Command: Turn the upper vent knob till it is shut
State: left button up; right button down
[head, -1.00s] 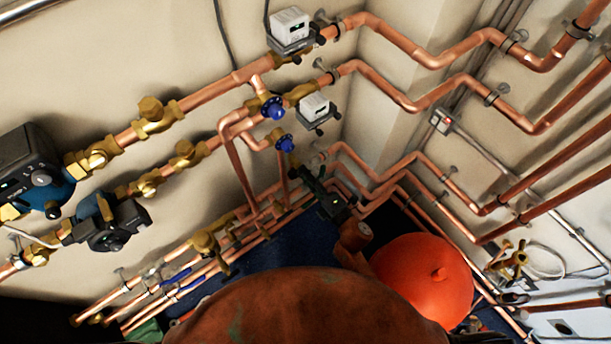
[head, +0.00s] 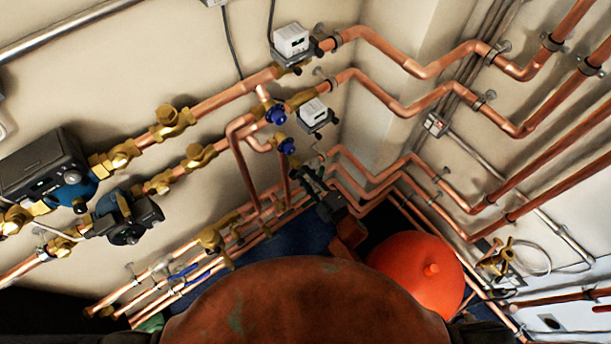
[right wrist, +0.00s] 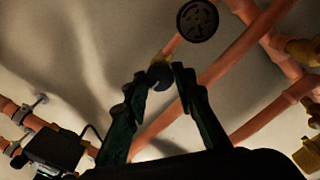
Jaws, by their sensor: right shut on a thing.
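My right gripper (head: 303,168) reaches up from the lower middle of the head view, its fingertips just below and right of the lower blue knob (head: 287,146). The upper blue knob (head: 276,115) shows clear of the fingers. In the right wrist view, my right gripper (right wrist: 160,76) has its two dark fingers closed about a dark round knob (right wrist: 159,77) on a short brass stem. Its contact sides are in shadow, and I cannot match it surely to a knob in the head view. My left gripper is not in view.
Copper pipes (head: 240,90) with brass valves run along the wall. Pumps (head: 45,170) are at the left. More pipes (head: 190,265) run low, and a red vessel (head: 420,270) stands lower right.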

jog(key=shift+f, duration=0.1)
dwell(0.3)
jog(key=c, duration=1.6)
grip_release()
jog(key=v, duration=1.2)
